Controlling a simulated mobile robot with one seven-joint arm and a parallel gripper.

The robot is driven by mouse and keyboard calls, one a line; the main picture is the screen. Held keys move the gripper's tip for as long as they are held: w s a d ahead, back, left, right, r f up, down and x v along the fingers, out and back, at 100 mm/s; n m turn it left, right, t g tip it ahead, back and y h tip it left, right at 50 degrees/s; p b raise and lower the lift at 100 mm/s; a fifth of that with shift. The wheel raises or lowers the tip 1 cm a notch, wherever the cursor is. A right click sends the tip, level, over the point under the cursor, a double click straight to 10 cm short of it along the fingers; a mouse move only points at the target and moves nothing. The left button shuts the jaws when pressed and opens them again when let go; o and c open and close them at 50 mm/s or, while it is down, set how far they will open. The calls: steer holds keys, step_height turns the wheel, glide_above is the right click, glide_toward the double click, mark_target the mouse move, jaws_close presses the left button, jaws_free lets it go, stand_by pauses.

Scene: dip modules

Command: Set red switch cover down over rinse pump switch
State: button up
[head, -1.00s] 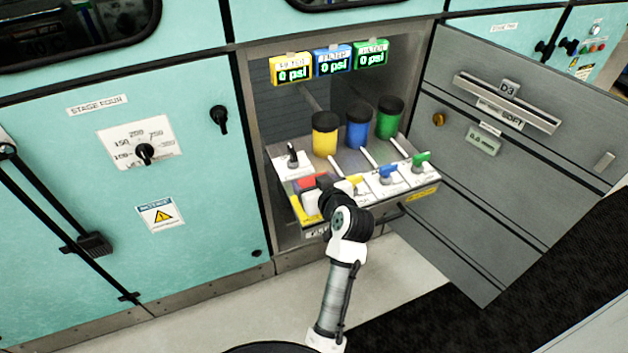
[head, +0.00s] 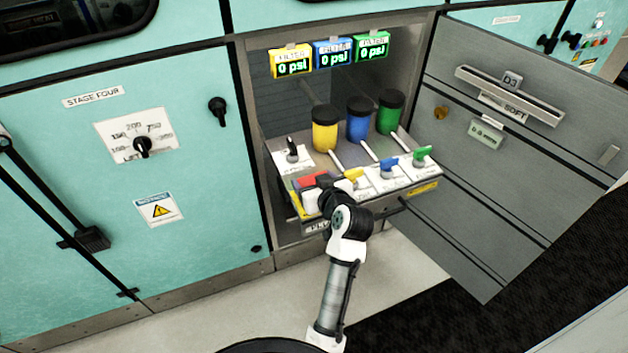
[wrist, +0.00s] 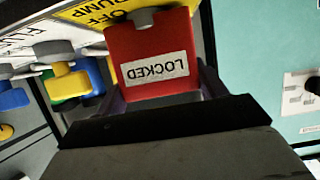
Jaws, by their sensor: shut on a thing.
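The red switch cover (wrist: 152,62) fills the upper middle of the wrist view, with a white "LOCKED" label upside down. My gripper (head: 318,190) is shut on the cover, over the left front of the pulled-out panel (head: 345,160). The red cover shows only in part in the head view (head: 312,179), behind my gripper. A yellow plate (wrist: 88,12) lettered "PUMP OFF" lies beyond the cover in the wrist view. A grey round part (wrist: 143,18) shows at the cover's far edge. The rinse pump switch is not clearly seen; whether the cover is seated over it I cannot tell.
A black lever switch (head: 292,149) stands behind my gripper on a white label. Yellow (head: 354,175), blue (head: 388,164) and green (head: 422,153) valve handles sit to the right. Yellow, blue and green canisters stand behind. An open grey door (head: 520,150) bounds the right.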

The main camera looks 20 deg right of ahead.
steer(key=shift+f, duration=0.3)
stand_by(0.5)
steer(key=o, duration=1.1)
